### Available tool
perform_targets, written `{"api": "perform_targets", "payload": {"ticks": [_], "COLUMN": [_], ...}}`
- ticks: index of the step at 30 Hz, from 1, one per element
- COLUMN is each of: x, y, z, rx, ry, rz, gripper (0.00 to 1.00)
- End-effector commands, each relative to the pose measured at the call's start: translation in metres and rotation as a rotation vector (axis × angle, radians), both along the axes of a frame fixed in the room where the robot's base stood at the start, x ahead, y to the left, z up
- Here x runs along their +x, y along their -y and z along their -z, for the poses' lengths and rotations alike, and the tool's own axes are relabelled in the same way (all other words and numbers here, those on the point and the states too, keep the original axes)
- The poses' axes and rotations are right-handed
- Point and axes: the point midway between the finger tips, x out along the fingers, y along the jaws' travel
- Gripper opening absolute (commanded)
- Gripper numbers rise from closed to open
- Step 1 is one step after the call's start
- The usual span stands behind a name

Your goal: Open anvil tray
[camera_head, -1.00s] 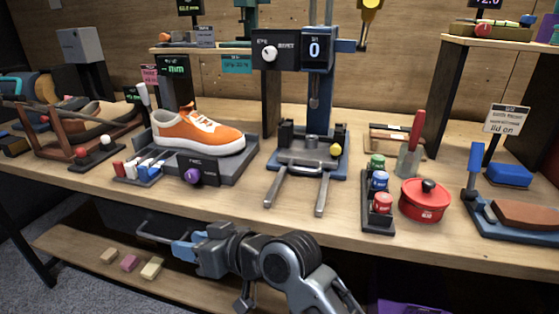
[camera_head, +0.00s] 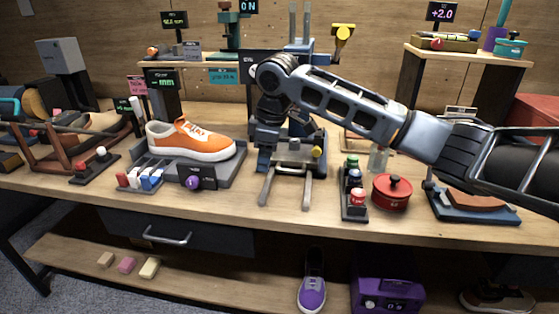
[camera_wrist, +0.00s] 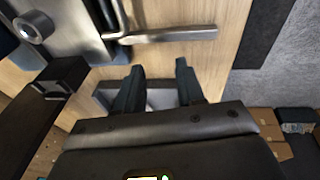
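The anvil tray (camera_head: 303,158) is a grey metal plate low at the front of the dark press in the middle of the table. Two silver bars (camera_head: 307,190) reach out from it toward the table's front. My gripper (camera_head: 263,168) points down at the tray's left side, over the left bar. In the wrist view my gripper (camera_wrist: 160,67) is open, with a gap between its dark fingers. A silver bar (camera_wrist: 175,35) crosses just beyond the fingertips, apart from them, with nothing held. My arm hides the press's upper part.
An orange sneaker (camera_head: 190,140) stands on a grey stand to the left. A rack of small jars (camera_head: 354,190) and a red pot (camera_head: 392,192) are close on the right. A drawer handle (camera_head: 168,237) is below the table edge.

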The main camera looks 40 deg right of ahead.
Motion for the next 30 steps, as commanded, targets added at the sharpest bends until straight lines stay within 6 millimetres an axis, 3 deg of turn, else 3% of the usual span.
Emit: {"api": "perform_targets", "payload": {"ticks": [1, 3, 7, 11, 24, 30], "x": [-0.005, -0.012, -0.02, -0.022, -0.015, -0.013], "y": [0.022, 0.043, 0.064, 0.069, 0.076, 0.077], "z": [-0.012, -0.021, -0.029, -0.024, 0.036, 0.046], "rx": [-0.043, -0.083, -0.123, -0.131, -0.13, -0.129], "ry": [-0.031, -0.069, -0.11, -0.12, -0.118, -0.118], "rz": [0.016, 0.032, 0.048, 0.051, 0.052, 0.051], "gripper": [0.38, 0.38, 0.38, 0.38, 0.38, 0.38]}}
